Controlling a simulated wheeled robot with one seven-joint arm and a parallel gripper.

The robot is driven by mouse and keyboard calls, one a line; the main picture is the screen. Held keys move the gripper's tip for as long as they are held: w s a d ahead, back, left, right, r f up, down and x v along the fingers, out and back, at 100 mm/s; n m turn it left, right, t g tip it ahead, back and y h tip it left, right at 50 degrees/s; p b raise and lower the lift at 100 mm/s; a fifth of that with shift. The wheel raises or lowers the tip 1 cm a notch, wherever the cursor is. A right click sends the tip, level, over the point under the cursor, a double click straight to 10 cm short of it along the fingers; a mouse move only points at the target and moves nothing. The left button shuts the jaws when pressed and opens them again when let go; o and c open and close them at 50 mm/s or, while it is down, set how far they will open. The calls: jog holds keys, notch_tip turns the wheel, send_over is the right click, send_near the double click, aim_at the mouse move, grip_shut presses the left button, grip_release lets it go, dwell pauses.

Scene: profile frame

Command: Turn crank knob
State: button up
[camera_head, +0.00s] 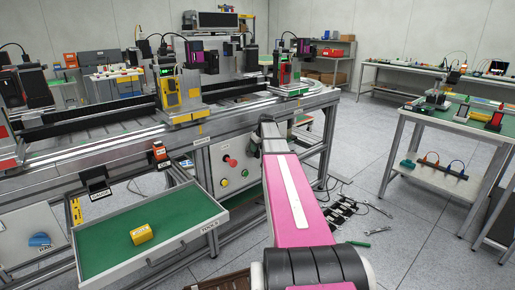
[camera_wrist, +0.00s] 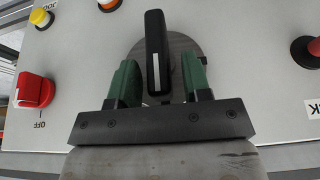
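In the wrist view a black bar-shaped knob (camera_wrist: 157,40) with a white line stands on a grey round disc (camera_wrist: 186,48) on a light grey panel. It looks like the crank knob. My gripper (camera_wrist: 160,72) has its two green fingers on either side of the knob, with a gap showing on both sides. The fingers are apart and do not appear to grip it. In the head view my pink arm reaches to the front panel below the conveyor and hides the knob and my gripper.
Near the knob are a red switch (camera_wrist: 36,90) marked OFF, a yellow button (camera_wrist: 40,18) and a dark red-topped knob (camera_wrist: 308,50). In the head view an open green-lined drawer (camera_head: 130,232) holding a yellow block (camera_head: 141,234) juts out at the left of my arm.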

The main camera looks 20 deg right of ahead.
grip_shut()
jog(key=shift+d, duration=0.1)
jog(key=shift+w+d+f+m+g+y, duration=0.2)
jog(key=shift+d+m+g+y, duration=0.2)
jog(key=shift+y, duration=1.15)
jog(key=shift+w+d+f+m+g+y, duration=0.15)
jog(key=shift+d+m+g+y, duration=0.3)
jog(key=shift+y, duration=1.05)
jog(key=shift+w+d+f+m+g+y, duration=0.2)
jog(key=shift+g+y, duration=0.35)
jog(key=shift+y, duration=1)
jog(key=shift+s+y, duration=0.15)
jog(key=shift+y, duration=0.15)
jog(key=shift+o, duration=0.9)
grip_release()
